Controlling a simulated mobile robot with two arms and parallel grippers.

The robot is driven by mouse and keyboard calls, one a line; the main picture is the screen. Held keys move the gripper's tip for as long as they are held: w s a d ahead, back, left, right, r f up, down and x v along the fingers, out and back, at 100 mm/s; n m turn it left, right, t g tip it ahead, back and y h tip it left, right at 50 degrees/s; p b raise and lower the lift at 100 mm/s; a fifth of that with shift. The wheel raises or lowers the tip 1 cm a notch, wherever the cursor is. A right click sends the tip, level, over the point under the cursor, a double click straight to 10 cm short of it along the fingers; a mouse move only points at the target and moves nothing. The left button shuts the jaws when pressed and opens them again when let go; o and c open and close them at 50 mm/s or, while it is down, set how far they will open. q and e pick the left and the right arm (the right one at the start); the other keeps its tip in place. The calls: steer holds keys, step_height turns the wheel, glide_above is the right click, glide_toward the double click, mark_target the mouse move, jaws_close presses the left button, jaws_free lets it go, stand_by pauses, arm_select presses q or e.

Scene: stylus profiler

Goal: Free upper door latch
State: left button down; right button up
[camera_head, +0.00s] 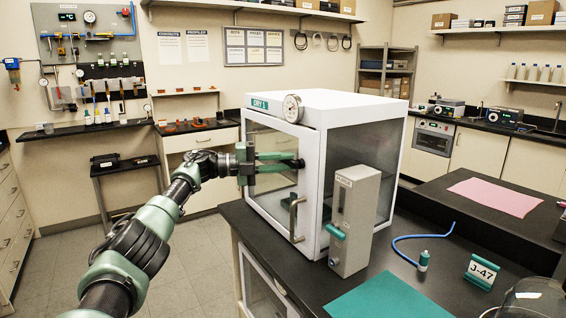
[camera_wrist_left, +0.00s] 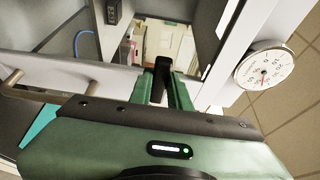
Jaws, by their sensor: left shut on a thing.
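A white dry cabinet (camera_head: 365,103) with glass panes stands on the black bench. Its front door appears closed in the head view. The upper door latch (camera_head: 297,163), a small black piece, sits at the door's right edge; it also shows as a black block in the wrist view (camera_wrist_left: 160,80). My left gripper (camera_head: 283,162) reaches in from the left, level with the latch, and is shut on it. In the wrist view the green fingers (camera_wrist_left: 164,88) stand on either side of the black block. The fingers partly hide the latch. My right gripper is not in view.
A metal door handle (camera_head: 295,218) is below the latch and a round gauge (camera_head: 292,108) above it. A grey purge box (camera_head: 355,220) stands close at the door's right. A blue hose (camera_head: 405,240) and teal mat (camera_head: 388,296) lie on the bench.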

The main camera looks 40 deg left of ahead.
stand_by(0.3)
arm_select(q)
steer(key=c, duration=1.3)
jaws_free()
steer(key=b+v, duration=0.1)
steer(key=v, duration=0.6)
steer(key=shift+s+a+b, duration=0.25)
steer(key=shift+s+b, duration=0.05)
steer(key=shift+b, duration=0.1)
